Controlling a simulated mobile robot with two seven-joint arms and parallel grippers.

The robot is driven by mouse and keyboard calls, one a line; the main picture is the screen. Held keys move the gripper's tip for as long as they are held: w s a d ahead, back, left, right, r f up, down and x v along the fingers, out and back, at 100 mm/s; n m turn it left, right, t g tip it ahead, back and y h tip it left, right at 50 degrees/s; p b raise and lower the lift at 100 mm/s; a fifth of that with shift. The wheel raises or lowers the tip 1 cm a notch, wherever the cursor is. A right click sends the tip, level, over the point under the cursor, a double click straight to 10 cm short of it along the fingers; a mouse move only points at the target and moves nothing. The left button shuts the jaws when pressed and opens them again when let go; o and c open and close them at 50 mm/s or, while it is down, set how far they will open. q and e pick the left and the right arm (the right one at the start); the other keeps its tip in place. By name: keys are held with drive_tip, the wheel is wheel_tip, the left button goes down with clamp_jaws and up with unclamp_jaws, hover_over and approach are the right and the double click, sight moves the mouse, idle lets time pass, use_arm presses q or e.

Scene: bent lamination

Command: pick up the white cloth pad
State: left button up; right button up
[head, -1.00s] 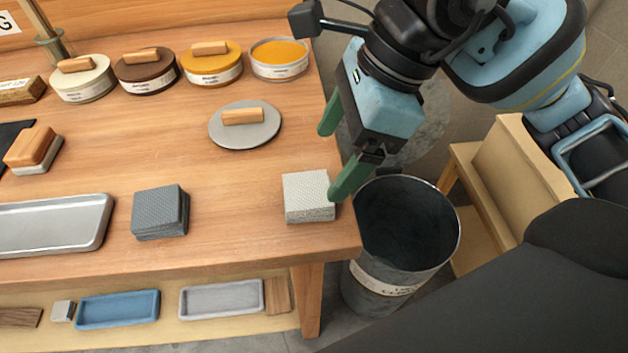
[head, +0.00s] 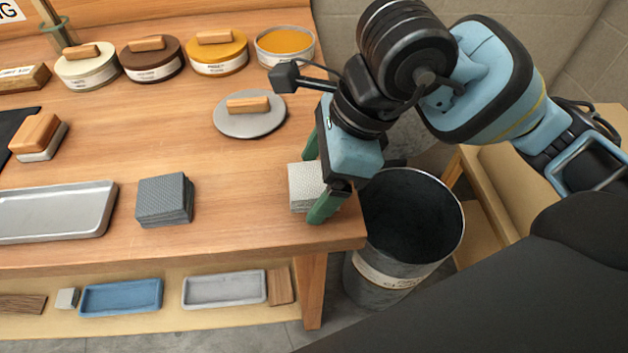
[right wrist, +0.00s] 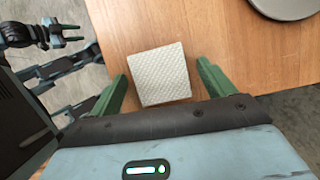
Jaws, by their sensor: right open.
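The white cloth pad (head: 302,190) is a small square block with a woven top, lying flat near the right front corner of the wooden bench. My right gripper (head: 313,183) is open, with one green finger at the far side of the pad and one at the near side. In the right wrist view the pad (right wrist: 158,75) lies between and ahead of the two fingers, with a gap on each side. The gripper hides part of the pad in the head view. A small dark gripper, seemingly my left one (right wrist: 62,33), shows in the right wrist view; its jaws are unclear.
A grey bin (head: 410,225) stands against the bench's right side. A grey lid (head: 250,122) with a wooden handle lies behind the pad. A dark grey pad stack (head: 164,200) and a metal tray (head: 55,212) lie to the left. Bench surface between them is bare.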

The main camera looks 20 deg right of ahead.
sight(301, 186)
drive_tip(key=shift+f, duration=0.15)
drive_tip(key=c, duration=1.1)
drive_tip(key=shift+o, duration=0.2)
drive_tip(key=shift+r, duration=0.5)
drive_tip(key=r, duration=0.2)
drive_tip(key=shift+s+a+r, duration=0.35)
drive_tip(key=s+a+r, duration=0.1)
drive_tip(key=s+a, duration=0.8)
drive_tip(key=s, duration=0.3)
drive_tip(key=shift+r, duration=0.15)
drive_tip(key=shift+a, duration=0.1)
